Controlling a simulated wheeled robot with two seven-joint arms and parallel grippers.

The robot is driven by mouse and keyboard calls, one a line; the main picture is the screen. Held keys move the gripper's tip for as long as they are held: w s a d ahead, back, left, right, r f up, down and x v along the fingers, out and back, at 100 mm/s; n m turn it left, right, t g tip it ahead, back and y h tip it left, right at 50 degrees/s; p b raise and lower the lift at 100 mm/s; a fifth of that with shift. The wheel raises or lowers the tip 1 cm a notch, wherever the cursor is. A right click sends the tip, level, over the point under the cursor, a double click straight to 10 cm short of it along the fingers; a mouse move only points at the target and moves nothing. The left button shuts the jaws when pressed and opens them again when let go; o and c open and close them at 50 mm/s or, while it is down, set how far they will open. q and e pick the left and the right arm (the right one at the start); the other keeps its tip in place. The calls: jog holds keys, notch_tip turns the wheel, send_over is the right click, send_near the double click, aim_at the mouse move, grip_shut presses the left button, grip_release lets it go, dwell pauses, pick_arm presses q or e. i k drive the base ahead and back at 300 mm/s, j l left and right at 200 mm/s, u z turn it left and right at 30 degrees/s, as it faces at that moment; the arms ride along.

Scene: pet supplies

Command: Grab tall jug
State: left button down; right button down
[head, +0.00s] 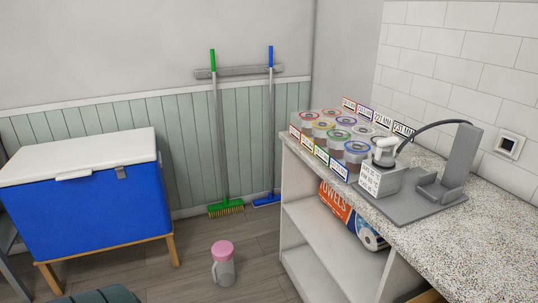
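A jug (223,265) with a pink lid, a pale see-through-looking body and a handle on its left side stands upright on the wooden floor. It is at the bottom middle of the head view, between the blue cooler and the counter. It is the only jug I can make out. Neither of my grippers is in view.
A blue cooler (95,215) with a white lid stands on wooden legs at left. A speckled counter (490,235) with shelves, lidded jars and a grey device (440,180) is at right. Two brooms (220,140) hang behind. A dark teal thing (100,295) is cut off at bottom left.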

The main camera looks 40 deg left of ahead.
aim_at(223, 251)
jog(key=u, duration=1.85)
jog(key=i+l, duration=0.15)
jog(key=i, duration=0.6)
jog(key=i+l+z, duration=0.1)
jog(key=i, duration=0.6)
jog(key=i+l, duration=0.2)
jog(key=i, duration=0.55)
